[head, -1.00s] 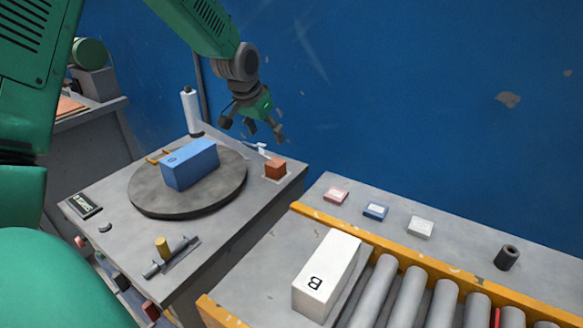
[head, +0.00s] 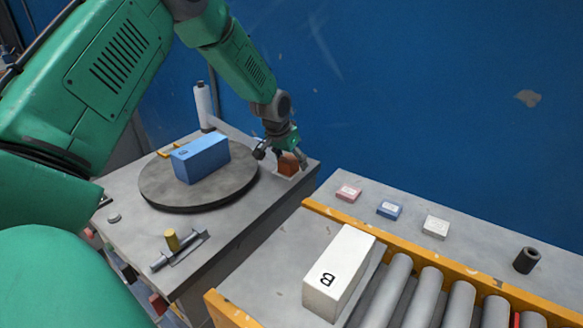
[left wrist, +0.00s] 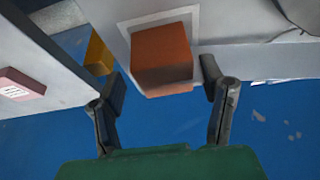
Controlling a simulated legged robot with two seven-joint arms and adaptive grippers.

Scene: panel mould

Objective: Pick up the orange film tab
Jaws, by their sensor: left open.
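The orange film tab (head: 288,166) shows as a small orange-brown block on a pale square at the far right corner of the grey table. In the left wrist view the orange block (left wrist: 161,58) is ahead of the palm, between the lines of the two fingers. My left gripper (head: 279,153) is open right at the block and partly covers it in the head view. In the wrist view its fingers stand apart on both sides, with a gap to the block on each side. I cannot tell how far down they reach. My right gripper is not in view.
A blue box (head: 201,158) stands on a dark turntable (head: 198,194) left of the block. A white roll (head: 203,105) stands behind. A roller conveyor (head: 428,290) with a white box (head: 340,272) is at right, beyond a gap. The blue wall (head: 420,90) is close behind.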

